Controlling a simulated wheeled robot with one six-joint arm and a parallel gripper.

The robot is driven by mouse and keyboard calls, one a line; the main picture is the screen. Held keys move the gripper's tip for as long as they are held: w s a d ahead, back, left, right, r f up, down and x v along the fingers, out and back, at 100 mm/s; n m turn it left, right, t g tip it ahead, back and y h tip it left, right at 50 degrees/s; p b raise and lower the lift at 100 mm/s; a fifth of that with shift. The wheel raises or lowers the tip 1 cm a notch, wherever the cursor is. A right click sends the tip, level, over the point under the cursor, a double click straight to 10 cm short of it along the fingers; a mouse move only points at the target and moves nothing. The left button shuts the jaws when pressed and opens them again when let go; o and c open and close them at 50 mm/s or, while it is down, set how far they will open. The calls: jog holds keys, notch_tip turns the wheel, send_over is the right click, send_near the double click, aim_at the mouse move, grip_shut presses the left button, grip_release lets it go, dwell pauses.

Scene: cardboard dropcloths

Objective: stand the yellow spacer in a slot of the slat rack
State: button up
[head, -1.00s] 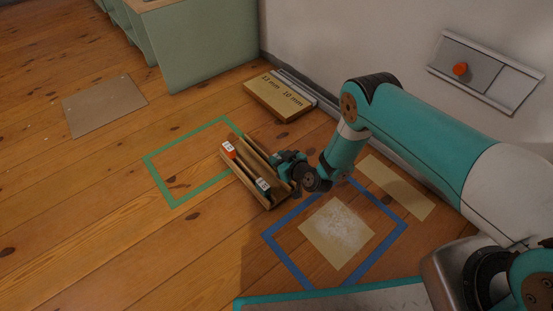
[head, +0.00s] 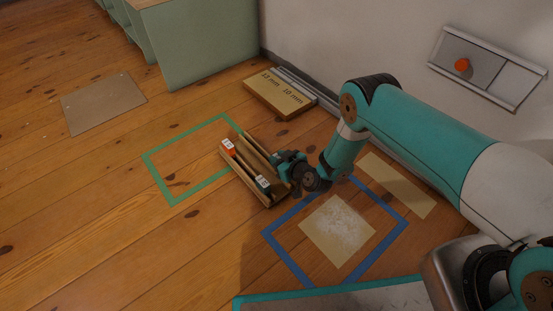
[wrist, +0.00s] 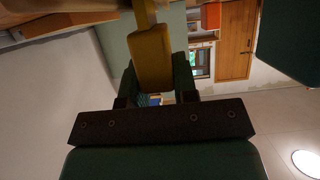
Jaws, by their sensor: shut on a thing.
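The slat rack (head: 262,198) looks like the low wooden piece with long slats on the floor, by the corner of the green tape square. In the head view the spacer is hidden or too small to make out. I cannot tell whether it touches the rack.
A wooden block marked 13 mm and 10 mm (head: 279,99) lies by the wall. A blue tape square (head: 293,268) with a dusty sheet (head: 335,232) lies at front right. A green cabinet (head: 205,45) stands behind.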

jog(key=shift+f+b, duration=0.3)
jog(key=shift+f, duration=0.15)
dwell(0.5)
jog(key=o, duration=1)
jog(key=p+v, duration=1.4)
jog(key=v, duration=0.3)
jog(key=shift+s, duration=0.15)
jog(key=shift+r, duration=0.15)
